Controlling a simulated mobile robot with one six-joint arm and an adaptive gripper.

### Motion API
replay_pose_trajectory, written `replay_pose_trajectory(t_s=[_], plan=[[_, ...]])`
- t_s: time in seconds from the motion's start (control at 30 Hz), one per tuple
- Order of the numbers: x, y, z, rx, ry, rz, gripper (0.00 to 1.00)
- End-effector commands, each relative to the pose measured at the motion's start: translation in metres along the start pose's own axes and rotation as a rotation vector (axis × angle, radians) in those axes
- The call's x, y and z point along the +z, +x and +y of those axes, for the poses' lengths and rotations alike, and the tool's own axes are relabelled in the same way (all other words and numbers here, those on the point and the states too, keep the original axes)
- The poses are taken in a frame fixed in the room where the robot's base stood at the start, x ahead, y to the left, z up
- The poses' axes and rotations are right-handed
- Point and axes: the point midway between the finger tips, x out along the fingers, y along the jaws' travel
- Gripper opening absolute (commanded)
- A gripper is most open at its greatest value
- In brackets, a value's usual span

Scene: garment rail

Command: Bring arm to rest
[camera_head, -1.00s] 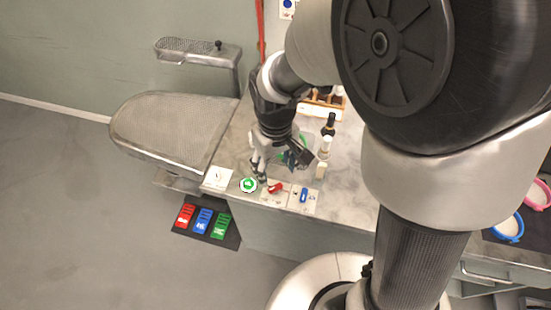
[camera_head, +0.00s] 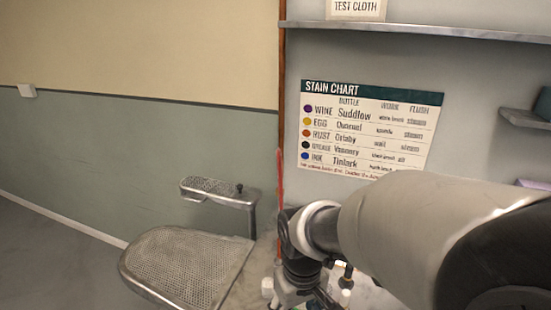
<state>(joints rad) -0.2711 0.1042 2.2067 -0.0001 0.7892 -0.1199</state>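My arm (camera_head: 430,225) reaches from the right edge across the lower right of the head view. Its wrist bends down at the lower middle. My gripper (camera_head: 300,303) is at the bottom edge, over the counter beside the metal mesh board. The frame's edge cuts off its fingertips, so its opening and anything between the fingers are hidden.
The mesh ironing board (camera_head: 190,268) and a smaller mesh arm rest (camera_head: 218,193) stand left of my gripper. A stain chart (camera_head: 368,128) hangs on the wall behind. Shelves (camera_head: 420,31) stick out above and at right. The floor at left is clear.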

Motion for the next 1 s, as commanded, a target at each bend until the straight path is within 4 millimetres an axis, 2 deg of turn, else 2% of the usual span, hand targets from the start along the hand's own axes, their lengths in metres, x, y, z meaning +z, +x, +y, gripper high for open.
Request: replay_pose_trajectory(t_s=[0.03, 0.2, 0.4, 0.5, 0.63, 1.0], plan=[[0.008, -0.017, 0.006, 0.005, 0.029, 0.033, 0.57], [0.050, -0.068, 0.026, 0.027, 0.146, 0.142, 0.57], [0.104, -0.104, 0.037, 0.056, 0.278, 0.262, 0.57], [0.125, -0.113, 0.039, 0.069, 0.329, 0.310, 0.57], [0.143, -0.117, 0.040, 0.080, 0.370, 0.347, 0.57], [0.149, -0.118, 0.040, 0.085, 0.388, 0.361, 0.57]])
